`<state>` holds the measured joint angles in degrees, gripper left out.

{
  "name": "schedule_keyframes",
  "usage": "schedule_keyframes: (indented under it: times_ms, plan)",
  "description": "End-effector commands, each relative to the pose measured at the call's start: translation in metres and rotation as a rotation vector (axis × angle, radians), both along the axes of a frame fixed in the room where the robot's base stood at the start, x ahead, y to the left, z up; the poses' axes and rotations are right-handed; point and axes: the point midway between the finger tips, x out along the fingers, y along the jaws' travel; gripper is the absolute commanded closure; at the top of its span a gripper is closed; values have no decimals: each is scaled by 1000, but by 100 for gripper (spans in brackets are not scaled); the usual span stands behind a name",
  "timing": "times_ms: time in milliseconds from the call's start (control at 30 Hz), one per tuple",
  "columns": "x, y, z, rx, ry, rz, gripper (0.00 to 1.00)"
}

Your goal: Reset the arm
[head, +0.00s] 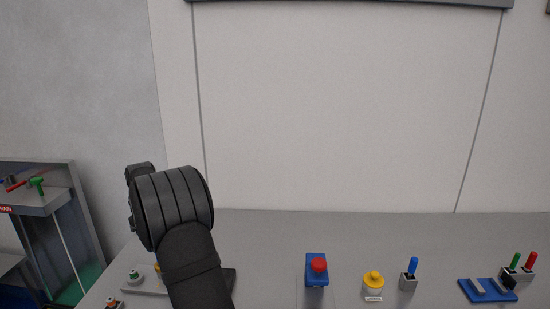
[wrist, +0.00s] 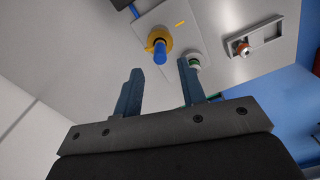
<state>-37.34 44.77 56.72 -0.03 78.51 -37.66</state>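My gripper (wrist: 160,66) shows in the wrist view with its two dark blue-grey fingers spread apart and nothing between them. It points toward the grey worktop, at a light plate (wrist: 185,18) that carries a yellow collar with a blue peg (wrist: 160,52) and a green and white button (wrist: 194,63). I cannot tell how far these lie beyond the fingertips. In the head view my arm rises from the bottom at left of centre, its dark rounded joint above the worktop's left part. The gripper's fingers are hidden there.
The worktop (head: 270,235) bears a red button on a blue box (head: 317,270), a yellow knob (head: 373,280), a blue-handled switch (head: 410,275), a blue plate (head: 485,292) and green and red levers (head: 522,268). A grey cabinet (head: 60,200) stands left. The worktop's back middle is clear.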

Motion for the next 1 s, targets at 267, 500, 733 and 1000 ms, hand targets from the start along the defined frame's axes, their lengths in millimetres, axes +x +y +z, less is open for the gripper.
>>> schedule_keyframes:
  times_ms: [267,500,733,1000]
  plan:
    - [-1,-1,-57,-3,4,0,63]
    - [0,0,-50,1,-1,0,63]
    - [0,0,-39,0,0,0,63]
    - [0,0,-39,0,0,0,63]
